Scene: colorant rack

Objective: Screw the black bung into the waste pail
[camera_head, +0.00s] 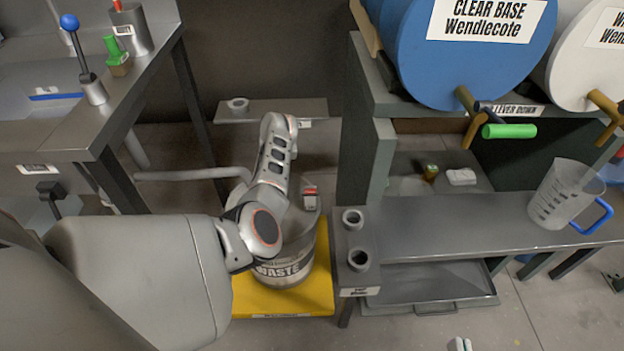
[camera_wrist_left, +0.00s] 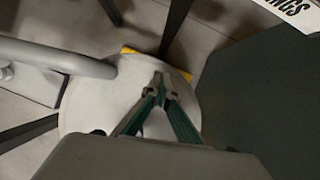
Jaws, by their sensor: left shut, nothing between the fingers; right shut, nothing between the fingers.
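The waste pail (camera_head: 285,268) stands upright on a yellow tray, its label facing the head camera and partly covered by my left arm. Its round pale top (camera_wrist_left: 88,105) fills the middle of the left wrist view. My left gripper (camera_wrist_left: 161,88) is over that top with its fingertips together and empty; whether it touches is unclear. My arm hides it in the head view. Only the tips of my right gripper (camera_head: 461,344) show at the bottom edge of the head view, shut and empty. I cannot make out the black bung for certain.
A blue drum (camera_head: 465,60) lies above. A pipe (camera_wrist_left: 55,56) runs near the pail's top.

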